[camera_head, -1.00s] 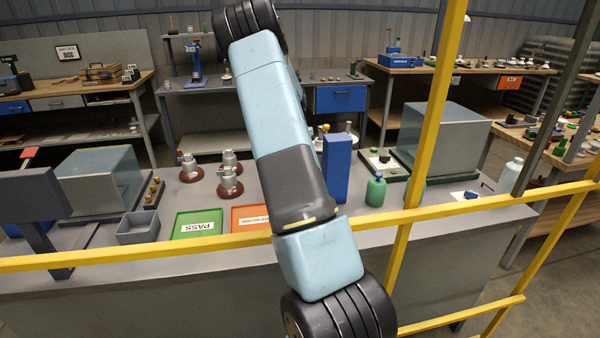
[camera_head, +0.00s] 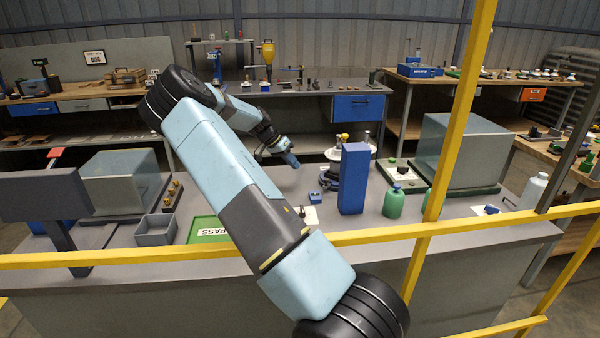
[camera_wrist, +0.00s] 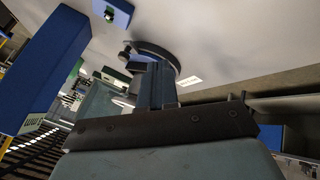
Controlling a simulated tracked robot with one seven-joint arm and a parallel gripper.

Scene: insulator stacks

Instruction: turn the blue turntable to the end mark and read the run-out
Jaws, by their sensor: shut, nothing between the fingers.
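In the wrist view the turntable (camera_wrist: 160,50) is partly covered by the fingers; contact cannot be told. A white disc-shaped part (camera_head: 336,154) shows behind the block. No end mark or run-out reading is legible.
The tall blue block (camera_head: 353,180) stands right of the turntable, also at left in the wrist view (camera_wrist: 45,62). A small blue box (camera_head: 317,197) sits in front. Green bottles (camera_head: 394,203) stand to the right. Yellow rails (camera_head: 150,254) cross in front of the bench.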

